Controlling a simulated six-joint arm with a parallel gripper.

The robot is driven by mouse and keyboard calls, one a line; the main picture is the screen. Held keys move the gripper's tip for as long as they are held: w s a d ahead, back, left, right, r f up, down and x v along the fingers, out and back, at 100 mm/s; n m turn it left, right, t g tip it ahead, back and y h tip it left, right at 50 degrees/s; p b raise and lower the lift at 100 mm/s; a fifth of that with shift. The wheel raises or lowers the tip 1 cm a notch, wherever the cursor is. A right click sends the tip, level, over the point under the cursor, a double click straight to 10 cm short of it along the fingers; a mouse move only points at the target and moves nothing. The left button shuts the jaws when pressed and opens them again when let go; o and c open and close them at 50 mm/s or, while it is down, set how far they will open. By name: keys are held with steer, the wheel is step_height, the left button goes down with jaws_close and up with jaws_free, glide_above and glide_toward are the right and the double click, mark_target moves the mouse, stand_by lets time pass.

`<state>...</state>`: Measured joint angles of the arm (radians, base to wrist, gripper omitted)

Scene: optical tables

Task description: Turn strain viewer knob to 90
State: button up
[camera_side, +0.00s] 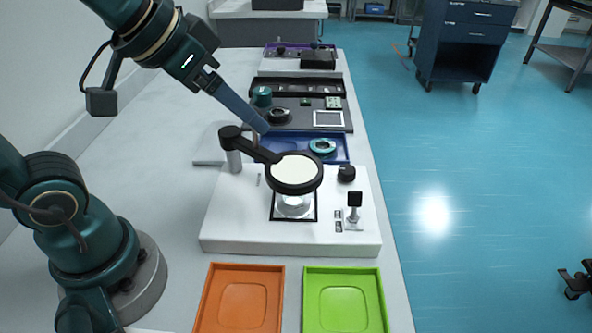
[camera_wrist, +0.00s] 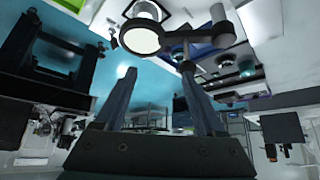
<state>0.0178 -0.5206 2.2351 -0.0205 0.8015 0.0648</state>
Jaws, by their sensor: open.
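The strain viewer is a white base (camera_side: 230,228) on the bench, with a black-rimmed pale disc (camera_side: 293,172) on a black swing arm above a round stage. A black round knob (camera_side: 346,173) sits at the base's right rear. A black-topped switch or lever (camera_side: 354,200) stands in front of it. I cannot read any scale on the knob. My gripper (camera_side: 264,127) is above and behind the disc's arm, left of the knob and apart from it. In the wrist view its two fingers (camera_wrist: 158,82) are spread and empty, with the disc (camera_wrist: 141,38) beyond them.
An orange tray (camera_side: 243,300) and a green tray (camera_side: 344,302) lie in front of the viewer. A blue tray (camera_side: 336,157) with a teal ring (camera_side: 322,146) lies behind it, and a dark instrument panel (camera_side: 298,123) farther back.

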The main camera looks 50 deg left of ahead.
steer(key=w+d, duration=0.2)
steer(key=w, duration=0.6)
steer(key=m+g+h, duration=0.1)
steer(key=m+g, duration=0.1)
glide_toward(347, 169)
steer(key=w+r, duration=0.2)
steer(key=shift+g, duration=0.4)
steer(key=f, duration=0.5)
steer(key=shift+d, duration=0.2)
steer(key=shift+w+f, duration=0.1)
steer(key=shift+f, duration=0.2)
steer(key=shift+x, duration=2.35)
jaws_close()
